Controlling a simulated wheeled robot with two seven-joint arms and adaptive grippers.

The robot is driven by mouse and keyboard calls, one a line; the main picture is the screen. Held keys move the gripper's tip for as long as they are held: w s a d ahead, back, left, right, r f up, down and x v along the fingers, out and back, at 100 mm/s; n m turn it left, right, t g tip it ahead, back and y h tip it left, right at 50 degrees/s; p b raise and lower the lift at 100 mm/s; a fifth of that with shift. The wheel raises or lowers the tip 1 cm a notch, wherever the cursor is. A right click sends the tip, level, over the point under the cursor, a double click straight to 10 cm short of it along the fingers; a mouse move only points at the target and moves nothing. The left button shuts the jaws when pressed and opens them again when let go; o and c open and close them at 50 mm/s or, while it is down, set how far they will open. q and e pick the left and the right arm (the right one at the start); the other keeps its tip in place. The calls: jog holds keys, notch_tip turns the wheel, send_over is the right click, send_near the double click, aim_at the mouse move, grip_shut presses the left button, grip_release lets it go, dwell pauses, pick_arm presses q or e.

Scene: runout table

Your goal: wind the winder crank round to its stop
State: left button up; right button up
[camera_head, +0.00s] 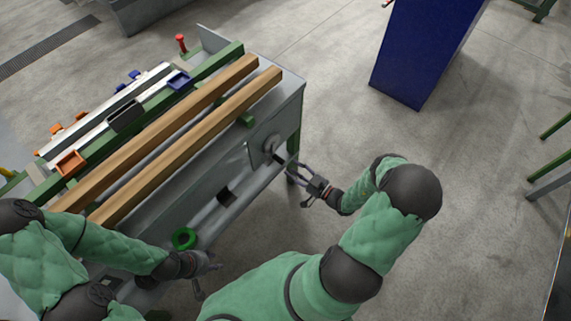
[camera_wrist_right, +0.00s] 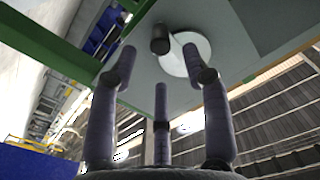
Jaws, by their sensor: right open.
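The winder crank is on the front face of the grey table, near its right end. Its pale round disc (camera_head: 271,143) carries a dark handle (camera_head: 278,158) that sticks out. In the right wrist view the disc (camera_wrist_right: 193,54) and the blunt end of the handle (camera_wrist_right: 160,40) are just beyond my fingertips. My right gripper (camera_head: 293,171) is open and empty, just right of the handle; its spread fingers (camera_wrist_right: 159,64) have nothing between them. My left gripper (camera_head: 208,279) has its fingers apart, low by the table's front left, away from the crank.
Two wooden beams (camera_head: 190,123) lie along the grey table (camera_head: 292,92). A green ring (camera_head: 184,238) and a dark block (camera_head: 226,195) are on the table's front side. A blue cabinet (camera_head: 425,50) stands at the back right.

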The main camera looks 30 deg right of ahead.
jog(key=shift+v, duration=2.75)
